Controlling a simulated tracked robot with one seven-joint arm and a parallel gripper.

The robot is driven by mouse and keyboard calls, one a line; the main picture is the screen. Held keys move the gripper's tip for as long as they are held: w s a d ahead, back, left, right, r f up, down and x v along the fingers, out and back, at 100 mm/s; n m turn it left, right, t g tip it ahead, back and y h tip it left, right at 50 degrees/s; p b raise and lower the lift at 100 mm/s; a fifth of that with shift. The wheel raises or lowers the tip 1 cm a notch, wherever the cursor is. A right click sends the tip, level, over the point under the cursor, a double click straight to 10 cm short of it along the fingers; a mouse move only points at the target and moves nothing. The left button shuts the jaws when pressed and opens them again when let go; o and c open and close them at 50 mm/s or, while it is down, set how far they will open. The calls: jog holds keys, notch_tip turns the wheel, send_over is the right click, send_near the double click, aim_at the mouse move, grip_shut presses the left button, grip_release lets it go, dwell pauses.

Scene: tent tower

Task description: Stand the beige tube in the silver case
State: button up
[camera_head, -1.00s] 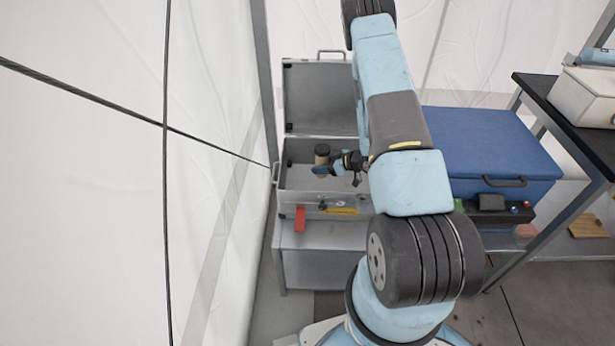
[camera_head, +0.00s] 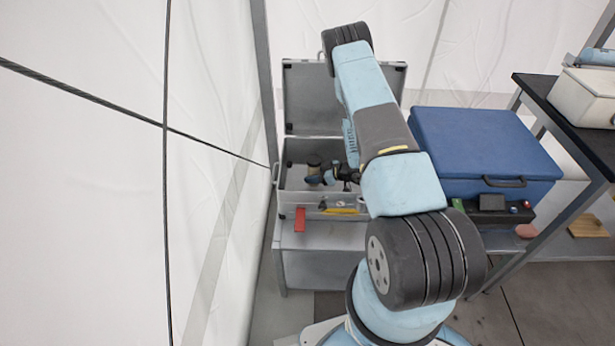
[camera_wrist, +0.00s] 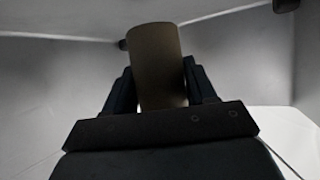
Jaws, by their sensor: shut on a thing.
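The silver case (camera_head: 291,209) stands open on a grey stand, its lid raised at the back. The beige tube (camera_head: 314,170) has a dark top and is upright inside the case, towards its left half. My gripper (camera_head: 322,178) is shut on the tube, reaching in from the right. In the wrist view the tube (camera_wrist: 158,70) stands between the two dark fingers (camera_wrist: 160,90). Its lower end is hidden by my gripper, so I cannot tell whether it touches the case floor.
A blue box (camera_head: 478,140) stands right of the case. A red tag (camera_head: 300,219) and a yellow item (camera_head: 340,211) are at the case's front. A dark-topped table (camera_head: 560,110) is at the right. The white tent wall (camera_head: 90,200) is close on the left.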

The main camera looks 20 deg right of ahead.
jog(key=shift+f, duration=0.6)
jog(key=o, duration=1.1)
